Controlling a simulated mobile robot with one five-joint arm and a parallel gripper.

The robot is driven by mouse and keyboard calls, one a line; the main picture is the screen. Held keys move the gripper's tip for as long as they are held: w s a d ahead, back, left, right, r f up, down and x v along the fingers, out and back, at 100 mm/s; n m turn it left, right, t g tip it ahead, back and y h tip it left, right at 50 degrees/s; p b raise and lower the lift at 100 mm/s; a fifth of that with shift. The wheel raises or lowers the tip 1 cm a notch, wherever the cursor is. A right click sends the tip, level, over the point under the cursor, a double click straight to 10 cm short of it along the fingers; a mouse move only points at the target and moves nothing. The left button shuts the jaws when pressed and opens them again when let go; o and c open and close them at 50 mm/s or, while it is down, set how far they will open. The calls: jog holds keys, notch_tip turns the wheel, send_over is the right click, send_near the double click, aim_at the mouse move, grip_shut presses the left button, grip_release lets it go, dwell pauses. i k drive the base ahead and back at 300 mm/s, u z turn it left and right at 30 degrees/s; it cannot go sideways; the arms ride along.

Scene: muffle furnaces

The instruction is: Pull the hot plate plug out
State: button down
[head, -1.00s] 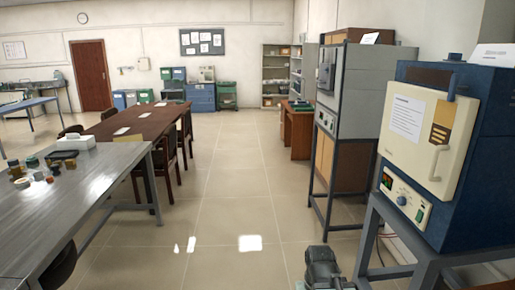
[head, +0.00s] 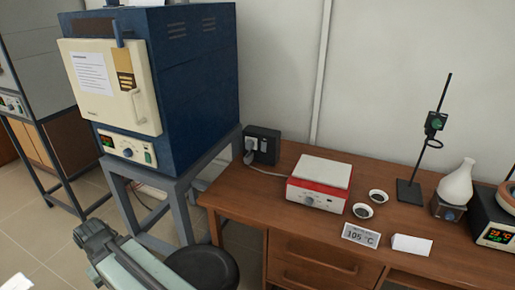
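The hot plate (head: 318,194), a red box with a white top and a front knob, stands on the wooden desk to the right of the blue furnace. A black socket box (head: 267,146) sits at the desk's back left, against the wall. A pale plug (head: 250,144) is in its front face, and a grey cord (head: 262,171) runs from there towards the hot plate. Part of my arm shows at the lower left, well short of the desk. No gripper fingers can be made out.
The blue furnace (head: 190,90) on a grey stand (head: 180,200) is left of the desk (head: 240,197). A black stool (head: 203,268) is in front.

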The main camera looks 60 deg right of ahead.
aim_at(249, 144)
jog(key=u, duration=1.15)
jog(key=k, duration=1.25)
jog(key=z, duration=0.85)
jog(key=i, duration=1)
jog(key=u, duration=0.05)
